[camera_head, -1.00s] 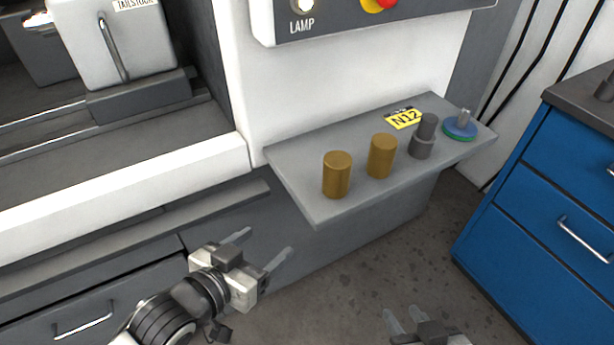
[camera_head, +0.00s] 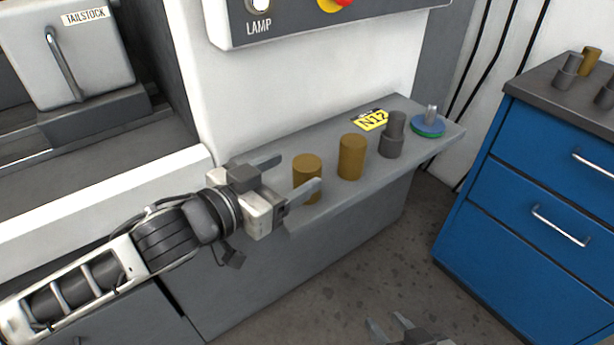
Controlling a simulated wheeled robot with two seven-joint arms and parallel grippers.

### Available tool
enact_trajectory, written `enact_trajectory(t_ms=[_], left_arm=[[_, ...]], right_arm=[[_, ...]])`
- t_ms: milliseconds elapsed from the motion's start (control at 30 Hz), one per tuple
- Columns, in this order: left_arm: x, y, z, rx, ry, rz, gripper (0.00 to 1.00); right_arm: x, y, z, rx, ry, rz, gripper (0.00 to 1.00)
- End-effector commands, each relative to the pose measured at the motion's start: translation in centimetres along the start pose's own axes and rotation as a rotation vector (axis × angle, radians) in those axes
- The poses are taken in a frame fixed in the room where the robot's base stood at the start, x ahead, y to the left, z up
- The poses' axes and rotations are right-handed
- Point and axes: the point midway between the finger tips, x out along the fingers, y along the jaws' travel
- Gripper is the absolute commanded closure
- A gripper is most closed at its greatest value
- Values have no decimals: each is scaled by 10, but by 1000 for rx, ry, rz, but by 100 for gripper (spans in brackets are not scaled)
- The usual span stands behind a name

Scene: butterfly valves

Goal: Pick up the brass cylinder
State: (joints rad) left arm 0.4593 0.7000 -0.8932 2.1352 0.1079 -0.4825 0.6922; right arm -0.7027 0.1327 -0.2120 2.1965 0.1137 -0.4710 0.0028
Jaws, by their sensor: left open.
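Two brass cylinders stand upright on the grey shelf (camera_head: 345,183). The nearer brass cylinder (camera_head: 307,170) is at the shelf's left end. The other brass cylinder (camera_head: 352,157) stands to its right. My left gripper (camera_head: 294,173) is open, with one finger behind and one in front of the nearer brass cylinder in the picture. The front finger hides part of that cylinder's lower side. I cannot tell whether the fingers touch it. My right gripper (camera_head: 389,333) shows only partly at the bottom edge, and its jaw state is unclear.
A dark grey stepped part (camera_head: 393,136) and a blue-green disc with a pin (camera_head: 428,126) stand further right on the shelf, near a yellow N12 label (camera_head: 371,121). A control panel (camera_head: 290,22) hangs above. A blue drawer cabinet (camera_head: 540,170) stands at the right.

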Motion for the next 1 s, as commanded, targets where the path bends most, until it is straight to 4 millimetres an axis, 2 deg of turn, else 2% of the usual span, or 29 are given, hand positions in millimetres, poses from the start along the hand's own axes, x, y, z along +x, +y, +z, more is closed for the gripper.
enact_trajectory(t_ms=[267,500,600,833,1000], left_arm=[[23,1,-2,1,2,1,32],[57,2,-4,0,0,0,32],[63,2,-4,0,-1,0,32],[64,2,-4,1,-1,0,32],[64,2,-4,0,-1,0,79]], right_arm=[[1,1,-4,-2,8,1,64],[1,1,-4,-2,8,1,64],[2,1,-4,-2,8,1,64],[2,1,-4,-1,7,1,64],[2,1,-4,-1,6,1,64]])
